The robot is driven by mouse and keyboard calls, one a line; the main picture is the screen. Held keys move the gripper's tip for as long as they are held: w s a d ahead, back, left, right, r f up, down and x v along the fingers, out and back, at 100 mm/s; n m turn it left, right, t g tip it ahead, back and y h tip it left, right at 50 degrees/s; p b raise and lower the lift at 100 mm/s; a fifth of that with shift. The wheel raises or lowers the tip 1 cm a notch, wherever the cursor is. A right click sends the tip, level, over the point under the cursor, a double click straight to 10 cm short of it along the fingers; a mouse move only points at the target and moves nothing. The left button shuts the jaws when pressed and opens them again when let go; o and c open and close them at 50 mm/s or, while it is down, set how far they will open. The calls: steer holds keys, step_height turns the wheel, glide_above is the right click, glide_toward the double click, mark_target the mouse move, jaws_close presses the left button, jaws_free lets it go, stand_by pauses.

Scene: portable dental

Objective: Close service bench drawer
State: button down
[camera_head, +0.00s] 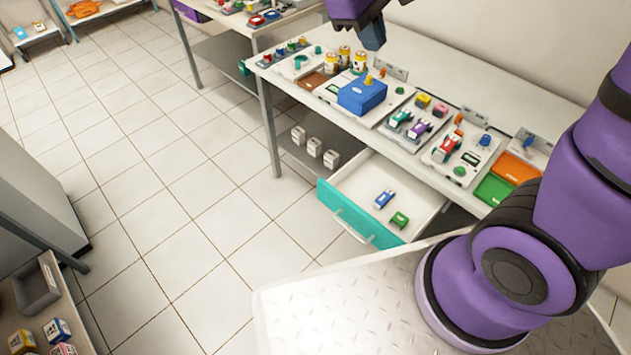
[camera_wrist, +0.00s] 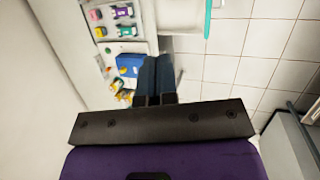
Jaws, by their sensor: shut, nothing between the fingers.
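The service bench drawer (camera_head: 345,185) is pulled out below the bench top, with a teal front (camera_head: 350,222) and a pale handle (camera_head: 354,226). A blue-and-white item (camera_head: 384,199) and a green item (camera_head: 399,220) lie inside it. In the wrist view the teal front (camera_wrist: 208,18) shows at the top, right of the white drawer interior (camera_wrist: 180,14). My gripper (camera_head: 374,40) is above the back of the bench, apart from the drawer. In the wrist view its dark fingers (camera_wrist: 156,62) are together and empty.
The bench top (camera_head: 290,80) carries a blue box (camera_head: 362,94), yellow cans, trays and small coloured devices. White boxes (camera_head: 315,147) stand on the lower shelf left of the drawer. Tiled floor (camera_head: 200,200) is clear in front. A grey cabinet (camera_head: 35,190) stands at the left.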

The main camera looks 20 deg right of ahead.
steer(key=w+a+f+n+h, duration=0.25)
steer(key=a+f, duration=0.25)
steer(key=f, duration=0.3)
steer(key=w+a+f+n+t+h, duration=0.1)
steer(key=w+a+f+n+h, duration=0.15)
steer(key=a+f, duration=0.4)
steer(key=w+a+f+n+h, duration=0.1)
steer(key=a+f+n+h, duration=0.2)
steer(key=f, duration=0.7)
steer(key=n+t+h, duration=0.3)
steer(key=n+t, duration=0.6)
steer(key=n, duration=0.1)
glide_toward(321, 194)
steer(key=x, duration=0.7)
steer(key=shift+w+d+r, duration=0.1)
steer(key=shift+d+r, duration=0.05)
steer(key=shift+d, duration=0.1)
steer(key=x, duration=2.3)
steer(key=shift+w, duration=0.1)
steer(key=shift+w+d+r, duration=0.1)
steer(key=shift+w+d, duration=0.1)
steer(key=shift+d, duration=0.1)
steer(key=shift+d, duration=0.1)
